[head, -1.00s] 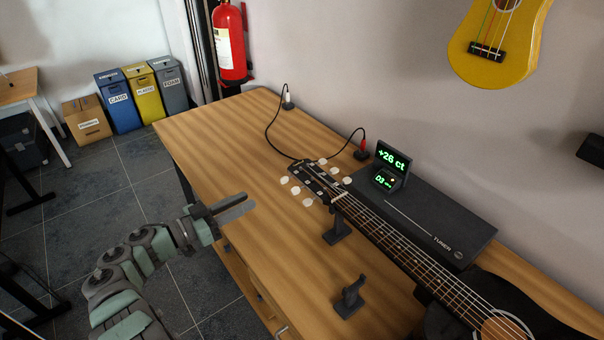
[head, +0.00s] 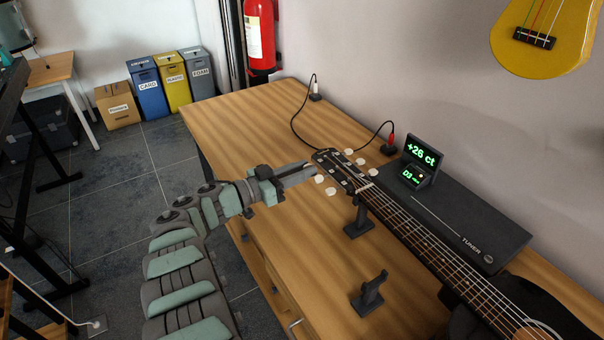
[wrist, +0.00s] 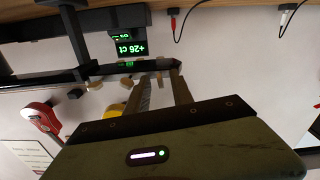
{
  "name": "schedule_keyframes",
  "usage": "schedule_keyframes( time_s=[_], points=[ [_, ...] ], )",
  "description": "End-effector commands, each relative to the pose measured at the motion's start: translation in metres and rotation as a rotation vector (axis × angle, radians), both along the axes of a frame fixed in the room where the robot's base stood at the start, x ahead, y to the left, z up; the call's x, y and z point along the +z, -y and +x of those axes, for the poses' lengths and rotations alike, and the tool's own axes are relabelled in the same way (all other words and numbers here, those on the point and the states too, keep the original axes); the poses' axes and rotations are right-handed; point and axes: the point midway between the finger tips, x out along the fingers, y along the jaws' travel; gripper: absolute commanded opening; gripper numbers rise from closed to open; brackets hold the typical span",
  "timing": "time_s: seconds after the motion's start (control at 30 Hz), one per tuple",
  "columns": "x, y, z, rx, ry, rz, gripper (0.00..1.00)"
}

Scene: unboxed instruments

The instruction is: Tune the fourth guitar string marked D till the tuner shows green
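The black guitar lies along the table, its headstock (head: 341,170) pointing toward the far left, with cream tuning pegs on both sides. My gripper (head: 312,170) is at the near-side peg farthest from the guitar body. Its fingers largely hide that peg; two other near-side pegs (head: 324,185) show clear of it. In the wrist view my gripper's fingers (wrist: 160,80) are apart, with a pale peg around their tips; I cannot tell whether they touch it. The tuner display (head: 422,153) reads "+26 ct" in green text. A smaller screen (head: 411,175) below seems to read D3, with a small orange-looking dot.
The dark tuner box (head: 450,225) lies behind the guitar neck. A neck stand (head: 358,222) supports the guitar, and an empty black holder (head: 370,290) stands nearer. Cables run along the back. The table's left part (head: 240,120) is clear. A yellow ukulele (head: 540,55) hangs on the wall.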

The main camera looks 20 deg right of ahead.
Motion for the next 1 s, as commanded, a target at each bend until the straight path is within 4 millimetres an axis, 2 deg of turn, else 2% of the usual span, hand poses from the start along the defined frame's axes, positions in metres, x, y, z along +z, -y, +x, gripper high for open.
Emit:
schedule_keyframes(
  time_s=[0.27,0.6,1.0],
  points=[
    [0.0004,0.0009,0.0006,0.001,0.0,0.0,0.28],
    [0.0003,0.0007,0.0006,0.001,0.0,0.0,0.0],
    [0.0002,0.0006,0.0006,0.001,0.0,0.0,0.0]
  ],
)
